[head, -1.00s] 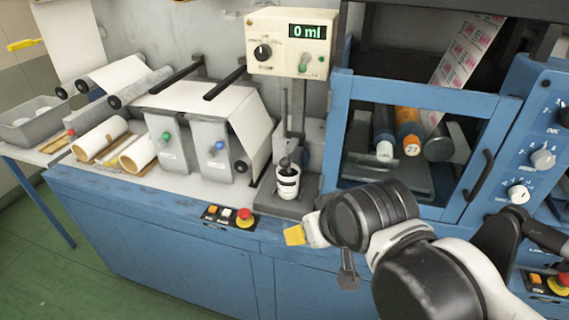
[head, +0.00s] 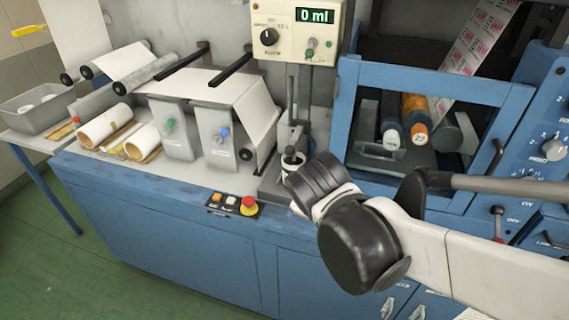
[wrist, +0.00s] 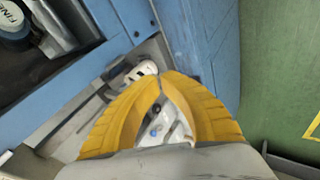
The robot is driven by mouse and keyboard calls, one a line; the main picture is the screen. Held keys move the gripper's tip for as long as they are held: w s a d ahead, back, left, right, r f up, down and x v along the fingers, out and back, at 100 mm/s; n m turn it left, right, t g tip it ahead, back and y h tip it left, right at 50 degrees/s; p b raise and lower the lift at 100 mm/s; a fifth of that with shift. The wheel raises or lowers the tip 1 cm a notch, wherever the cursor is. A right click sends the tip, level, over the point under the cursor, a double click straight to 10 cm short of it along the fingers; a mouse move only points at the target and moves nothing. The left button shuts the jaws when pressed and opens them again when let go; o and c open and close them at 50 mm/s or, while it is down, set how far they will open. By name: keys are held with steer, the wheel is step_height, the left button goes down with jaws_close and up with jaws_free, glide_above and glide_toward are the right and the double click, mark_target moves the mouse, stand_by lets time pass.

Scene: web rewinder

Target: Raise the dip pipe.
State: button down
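The dip pipe, with a dark upright rod (head: 291,100) and a grey fitting below it, stands under the dosing box in the head view. Its lower end goes down at a small white cup (head: 291,161), now partly covered by my arm. The white cup also shows in the wrist view, just beyond the fingertips (wrist: 139,72). My gripper (wrist: 160,78) has yellow fingers whose tips meet, with nothing visible held between them. The fingers are hidden behind my wrist in the head view. I cannot make out the pipe clearly in the wrist view.
The dosing box (head: 297,30) reads 0 ml above the pipe. A blue-framed guard window (head: 432,80) stands close to the right. A button panel with a red stop button (head: 248,206) lies at the front edge.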

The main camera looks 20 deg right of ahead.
steer(key=w+f+n+t+h, duration=0.1)
steer(key=w+f+n+h, duration=0.15)
steer(key=w+n, duration=0.5)
steer(key=n+t+h+b, duration=0.2)
steer(key=n+t, duration=0.1)
steer(key=n, duration=0.8)
glide_toward(284, 169)
steer(key=v, duration=0.3)
steer(key=shift+s+a+m, duration=0.1)
steer(key=shift+m, duration=0.15)
steer(key=b+x, duration=0.3)
steer(key=x, duration=0.6)
steer(key=shift+w+f, duration=0.15)
steer(key=shift+w, duration=0.1)
steer(key=r, duration=0.2)
steer(key=d+r, duration=0.1)
steer(key=r, duration=0.1)
steer(key=shift+d+r, duration=0.1)
steer(key=shift+d, duration=0.05)
